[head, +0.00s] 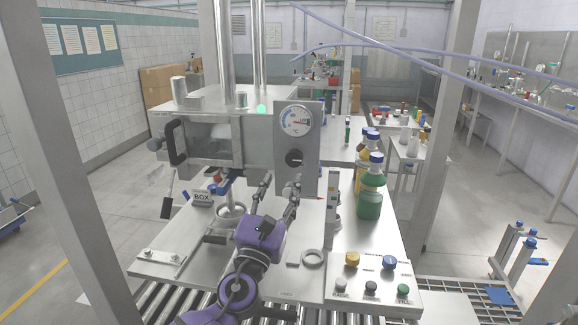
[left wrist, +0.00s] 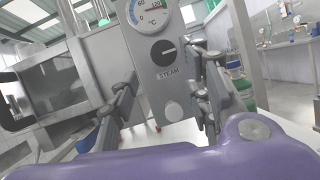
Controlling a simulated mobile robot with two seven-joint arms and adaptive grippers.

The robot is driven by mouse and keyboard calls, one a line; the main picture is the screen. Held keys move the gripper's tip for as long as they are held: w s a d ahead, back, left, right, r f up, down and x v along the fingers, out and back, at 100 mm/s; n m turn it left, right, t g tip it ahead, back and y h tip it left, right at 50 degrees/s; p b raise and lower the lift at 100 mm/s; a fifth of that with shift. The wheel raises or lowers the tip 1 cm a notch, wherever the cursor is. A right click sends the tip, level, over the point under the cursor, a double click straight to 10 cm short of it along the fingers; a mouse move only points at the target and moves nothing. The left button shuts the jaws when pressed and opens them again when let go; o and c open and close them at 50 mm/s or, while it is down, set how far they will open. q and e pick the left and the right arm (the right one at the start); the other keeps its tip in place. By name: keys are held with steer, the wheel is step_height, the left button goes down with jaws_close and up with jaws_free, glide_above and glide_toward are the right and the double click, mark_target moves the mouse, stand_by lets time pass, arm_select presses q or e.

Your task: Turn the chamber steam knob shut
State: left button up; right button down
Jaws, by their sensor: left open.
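The chamber steam knob (head: 294,158) is a black round knob with a pale pointer line. It sits on a grey panel (head: 283,132) below a round temperature dial (head: 296,121). In the left wrist view the knob (left wrist: 163,52) is above a STEAM label, and its pointer lies nearly level, slightly tilted. My left gripper (head: 279,193) is open and empty, below and in front of the knob. In the left wrist view its fingers (left wrist: 166,98) stand apart on either side of the panel, with the knob beyond them. My right gripper is not in view.
A steel chamber (head: 215,145) with a dark-handled door adjoins the panel's left side.

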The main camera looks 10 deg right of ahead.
mark_target(290, 162)
arm_select(q)
steer(key=shift+x, duration=3.9)
steer(key=shift+f, duration=0.1)
steer(key=c, duration=1)
